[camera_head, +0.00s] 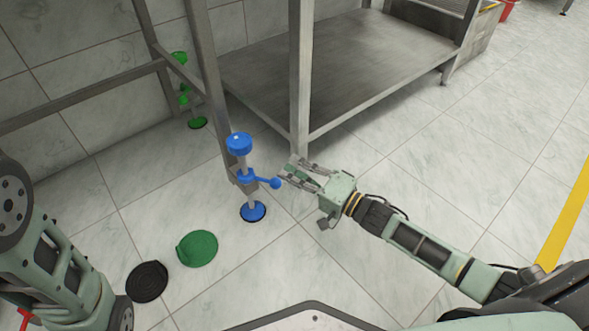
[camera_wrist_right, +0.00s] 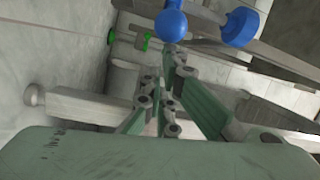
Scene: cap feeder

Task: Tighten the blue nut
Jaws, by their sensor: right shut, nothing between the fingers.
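The blue nut (camera_head: 246,176) is a blue collar with a side handle ending in a ball (camera_head: 276,183). It sits around a grey upright leg between a blue cap (camera_head: 239,143) above and a blue foot (camera_head: 253,211) on the floor. My right gripper (camera_head: 285,170) is shut and empty just right of the nut, its fingers close to the ball; I cannot tell whether they touch. In the right wrist view the blue ball (camera_wrist_right: 171,25) is just beyond the fingertips (camera_wrist_right: 176,58). Only my left arm shows at lower left; its gripper is out of view.
A metal frame with a low shelf (camera_head: 340,65) stands behind; its post (camera_head: 301,80) is close to the gripper. A green foot assembly (camera_head: 197,122) stands farther back. A green disc (camera_head: 197,248) and a black disc (camera_head: 147,282) lie on the floor.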

